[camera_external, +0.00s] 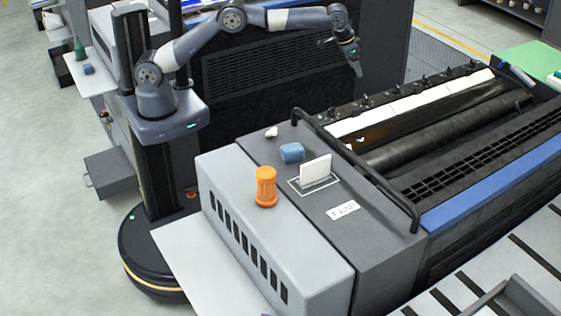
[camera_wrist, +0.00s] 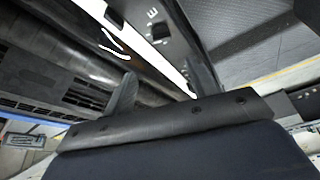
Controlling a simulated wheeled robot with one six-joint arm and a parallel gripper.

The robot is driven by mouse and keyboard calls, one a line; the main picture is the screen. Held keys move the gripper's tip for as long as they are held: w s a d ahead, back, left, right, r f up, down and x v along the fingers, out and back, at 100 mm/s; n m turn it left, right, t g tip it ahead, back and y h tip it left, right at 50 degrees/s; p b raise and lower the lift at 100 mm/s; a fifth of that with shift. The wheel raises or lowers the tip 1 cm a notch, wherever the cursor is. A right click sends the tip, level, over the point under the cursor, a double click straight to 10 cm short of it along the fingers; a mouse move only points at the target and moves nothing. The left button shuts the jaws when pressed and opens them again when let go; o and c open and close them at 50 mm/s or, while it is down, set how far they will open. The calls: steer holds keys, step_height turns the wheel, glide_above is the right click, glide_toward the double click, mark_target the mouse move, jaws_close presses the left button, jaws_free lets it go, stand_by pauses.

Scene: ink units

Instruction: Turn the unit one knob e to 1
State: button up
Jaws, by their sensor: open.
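A row of small black knobs (camera_external: 394,87) runs along the far edge of the ink unit, beside a long white strip (camera_external: 405,108). Their letters are too small to read in the external view. In the wrist view, one dark knob (camera_wrist: 160,30) sits near a small white mark that looks like an E. Its pointer setting cannot be read. My gripper (camera_external: 357,70) hangs above and behind the row, pointing down, apart from the knobs. In the wrist view its two fingers (camera_wrist: 160,75) are spread, with nothing between them.
A black rail (camera_external: 355,165) bends along the machine's near side. An orange jar (camera_external: 266,187), a blue block (camera_external: 292,152) and a white card (camera_external: 316,169) stand on the grey housing. A dark roller (camera_external: 440,137) lies beside the strip.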

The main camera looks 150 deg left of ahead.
mark_target(365, 96)
steer(key=shift+m, duration=0.5)
steer(key=p+x, duration=0.1)
steer(key=x, duration=0.3)
steer(key=p+x, duration=0.1)
steer(key=x, duration=0.3)
steer(key=p+x, duration=0.1)
steer(key=x, duration=0.4)
steer(key=shift+s, duration=0.3)
steer(key=shift+c, duration=0.2)
steer(key=c, duration=0.9)
steer(key=shift+w+f+n+g, duration=0.1)
steer(key=shift+n+g, duration=0.5)
steer(key=shift+n, duration=1.5)
steer(key=shift+c, duration=0.2)
steer(key=o, duration=1)
